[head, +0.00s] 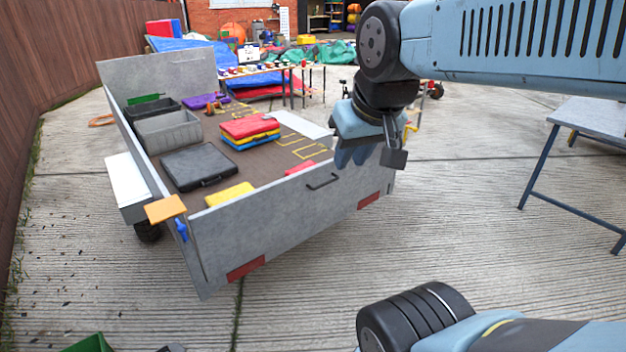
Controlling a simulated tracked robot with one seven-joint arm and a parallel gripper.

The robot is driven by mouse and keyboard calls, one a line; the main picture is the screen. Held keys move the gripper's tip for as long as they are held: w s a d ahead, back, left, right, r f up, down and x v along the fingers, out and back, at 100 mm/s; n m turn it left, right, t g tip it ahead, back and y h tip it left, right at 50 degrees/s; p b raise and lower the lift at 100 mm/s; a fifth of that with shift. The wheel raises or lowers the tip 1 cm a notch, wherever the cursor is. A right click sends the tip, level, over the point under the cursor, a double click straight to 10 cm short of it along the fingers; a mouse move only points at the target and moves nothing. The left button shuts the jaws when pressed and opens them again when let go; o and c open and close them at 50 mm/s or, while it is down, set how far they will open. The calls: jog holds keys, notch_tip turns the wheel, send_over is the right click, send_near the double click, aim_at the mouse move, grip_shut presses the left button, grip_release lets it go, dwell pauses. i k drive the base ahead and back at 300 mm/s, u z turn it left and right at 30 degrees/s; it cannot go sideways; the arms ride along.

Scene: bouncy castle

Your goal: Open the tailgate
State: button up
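The tailgate (290,222) is the grey near panel of a small trailer (122,118). It stands upright and looks closed. A dark handle (322,182) is fixed on its outer face near the top, right of the middle. A blue latch-like part (181,230) shows at its left corner, below an orange block (165,209). My gripper (368,158) hangs above and to the right of the handle, near the trailer's right rear corner, apart from the handle in the picture. Its fingers point down and are partly hidden, so their opening cannot be told.
The trailer bed holds a black case (199,166), grey crate (168,131) and folded red, yellow and blue mats (250,130). A grey-topped table (592,117) stands at the right. A fence (60,50) runs along the left. Concrete before the tailgate is largely clear.

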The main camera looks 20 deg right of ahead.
aim_at(226, 236)
jog(key=u, duration=0.05)
jog(key=i, duration=0.95)
jog(key=z, duration=0.1)
